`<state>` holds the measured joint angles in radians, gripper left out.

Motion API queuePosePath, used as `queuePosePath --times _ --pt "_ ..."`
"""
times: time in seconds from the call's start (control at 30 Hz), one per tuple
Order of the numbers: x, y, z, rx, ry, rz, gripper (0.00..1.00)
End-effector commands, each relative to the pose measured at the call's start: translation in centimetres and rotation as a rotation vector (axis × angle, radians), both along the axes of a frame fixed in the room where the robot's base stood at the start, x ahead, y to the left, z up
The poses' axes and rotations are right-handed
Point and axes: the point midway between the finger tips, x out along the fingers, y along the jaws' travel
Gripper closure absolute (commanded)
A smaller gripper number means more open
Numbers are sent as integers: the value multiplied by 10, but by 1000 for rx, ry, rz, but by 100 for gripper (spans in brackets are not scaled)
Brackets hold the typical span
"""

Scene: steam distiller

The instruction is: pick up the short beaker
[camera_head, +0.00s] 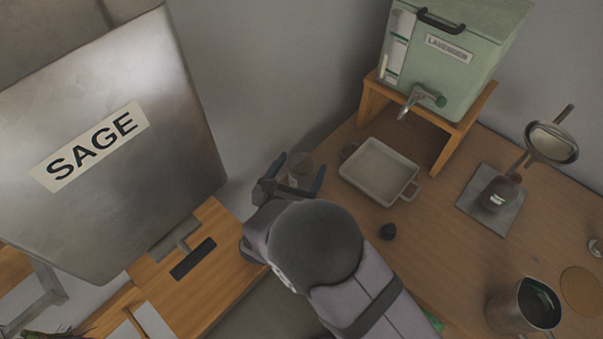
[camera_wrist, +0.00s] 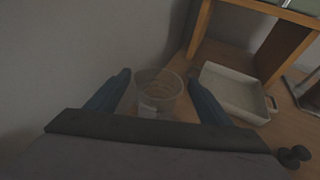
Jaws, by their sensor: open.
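The short beaker (camera_head: 301,166) is a clear glass vessel standing upright on the wooden table at its left end, near the grey wall. In the wrist view the beaker (camera_wrist: 158,88) shows between the two blue fingers, with a pale label on its front. My gripper (camera_head: 297,176) is open, with one finger on each side of the beaker. A gap shows between each finger and the glass in the wrist view (camera_wrist: 158,92). The lower part of the beaker is partly hidden by the gripper in the head view.
A white two-handled tray (camera_head: 358,179) stands just right of the beaker. A green lavender tank (camera_head: 478,72) sits on a wooden stand (camera_head: 447,146) behind it. A dark knob (camera_head: 388,231) lies in front of the tray. A large metal SAGE container (camera_head: 160,190) stands left.

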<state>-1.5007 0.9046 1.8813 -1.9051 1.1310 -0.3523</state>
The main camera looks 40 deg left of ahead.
Motion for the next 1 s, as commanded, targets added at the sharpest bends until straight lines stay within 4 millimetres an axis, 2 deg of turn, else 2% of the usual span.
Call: queuePosePath --times 0.5,0.8,1.0 --pt "43 18 -14 0 1 -2 26" --pt "45 20 -15 1 0 0 26" --pt "45 20 -15 1 0 0 72"
